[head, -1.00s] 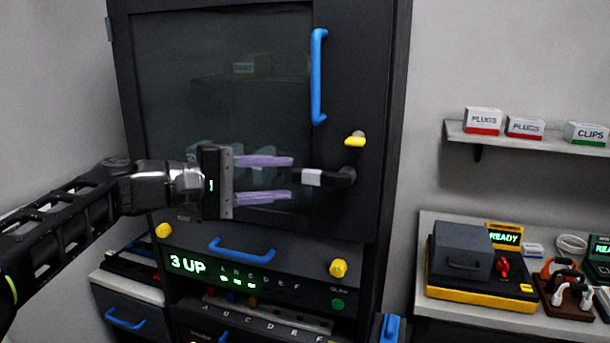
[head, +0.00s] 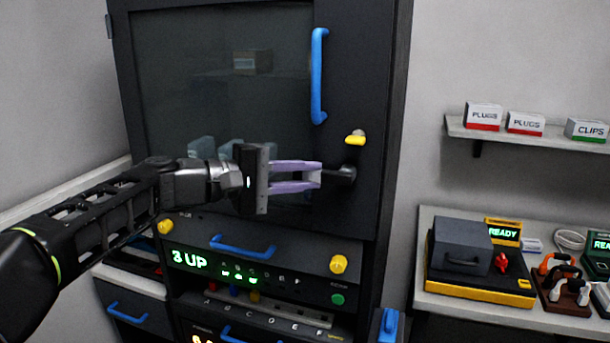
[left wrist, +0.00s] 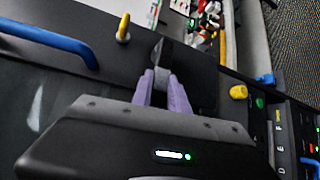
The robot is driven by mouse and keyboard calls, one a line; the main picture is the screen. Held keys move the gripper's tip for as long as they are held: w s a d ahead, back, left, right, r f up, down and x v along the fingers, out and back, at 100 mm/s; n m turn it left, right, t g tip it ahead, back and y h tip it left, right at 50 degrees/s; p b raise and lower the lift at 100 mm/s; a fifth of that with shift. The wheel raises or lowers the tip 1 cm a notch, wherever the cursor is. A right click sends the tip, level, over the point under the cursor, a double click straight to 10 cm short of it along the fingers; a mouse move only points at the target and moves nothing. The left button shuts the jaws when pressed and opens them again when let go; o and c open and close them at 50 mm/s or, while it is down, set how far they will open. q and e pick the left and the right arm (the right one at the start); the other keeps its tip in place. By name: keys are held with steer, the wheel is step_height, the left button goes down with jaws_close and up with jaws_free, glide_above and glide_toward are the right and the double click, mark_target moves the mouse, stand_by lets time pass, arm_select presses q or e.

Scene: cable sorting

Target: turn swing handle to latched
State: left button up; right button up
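The swing handle (head: 341,174) is a dark lever on the right side of the tall cabinet's door, with a pale grip at its left end. It points left, roughly level. My left gripper (head: 313,176) has its two purple fingers above and below the pale grip and is shut on it. In the left wrist view the swing handle (left wrist: 162,52) runs out from between the purple fingertips (left wrist: 162,84). The fingers hide part of the grip. My right gripper is in neither view.
A yellow knob (head: 355,140) sits just above the handle, and a blue vertical bar (head: 318,76) is higher on the door. A panel with a blue pull (head: 242,247) and yellow knobs lies below. A shelf (head: 530,132) and a side bench are at the right.

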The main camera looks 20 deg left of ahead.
arm_select(q)
jaws_close()
stand_by(0.9)
